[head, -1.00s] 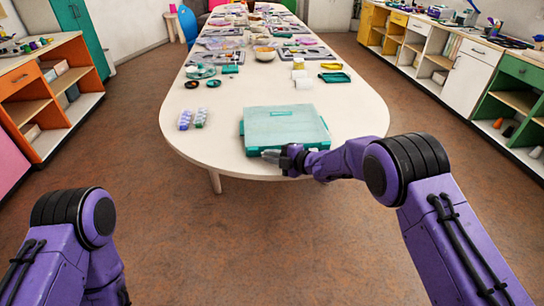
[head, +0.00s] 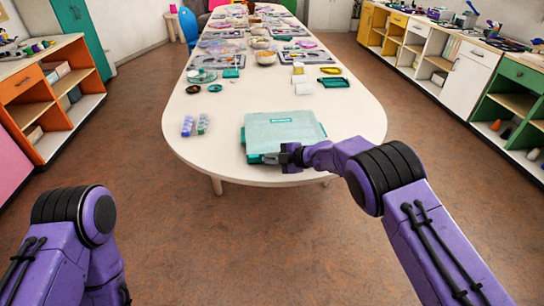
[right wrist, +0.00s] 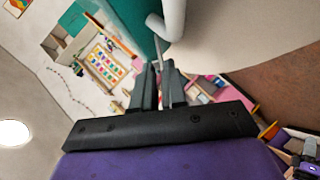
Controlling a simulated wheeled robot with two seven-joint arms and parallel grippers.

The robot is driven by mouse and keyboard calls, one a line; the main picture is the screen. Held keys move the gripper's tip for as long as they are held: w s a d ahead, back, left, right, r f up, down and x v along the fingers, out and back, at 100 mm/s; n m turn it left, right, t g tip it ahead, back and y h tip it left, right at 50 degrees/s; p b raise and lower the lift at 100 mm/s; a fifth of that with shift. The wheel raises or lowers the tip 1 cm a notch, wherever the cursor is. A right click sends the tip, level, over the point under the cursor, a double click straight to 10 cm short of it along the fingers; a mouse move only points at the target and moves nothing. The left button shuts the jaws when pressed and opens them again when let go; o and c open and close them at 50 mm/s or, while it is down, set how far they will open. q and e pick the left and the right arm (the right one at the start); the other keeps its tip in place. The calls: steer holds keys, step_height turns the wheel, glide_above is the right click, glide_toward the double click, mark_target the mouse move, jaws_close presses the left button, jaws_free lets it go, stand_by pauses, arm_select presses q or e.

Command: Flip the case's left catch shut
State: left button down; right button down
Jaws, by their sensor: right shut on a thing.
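The teal case (head: 285,131) lies flat on the near end of the table, with its lid down. My right gripper (head: 268,158) is at the left part of its front edge. It is shut on what appears to be the left catch, which the fingers mostly hide. In the right wrist view, the two fingers (right wrist: 160,78) stand close together with a thin piece between their tips, beside the teal case edge (right wrist: 130,28). The catch's angle cannot be told. My left gripper is out of view; only that arm shows at the lower left.
The white table (head: 350,120) has free room right of the case. Small blocks of purple and green beads (head: 195,125) stand left of the case.

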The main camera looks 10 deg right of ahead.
steer(key=shift+w+g, duration=0.1)
steer(key=shift+g, duration=0.3)
steer(key=c, duration=1.3)
jaws_free()
steer(key=shift+d+r, duration=0.25)
steer(key=v, duration=0.9)
steer(key=shift+s+d+r, duration=0.15)
steer(key=shift+s+d, duration=0.1)
steer(key=shift+s, duration=0.1)
steer(key=shift+b, duration=0.35)
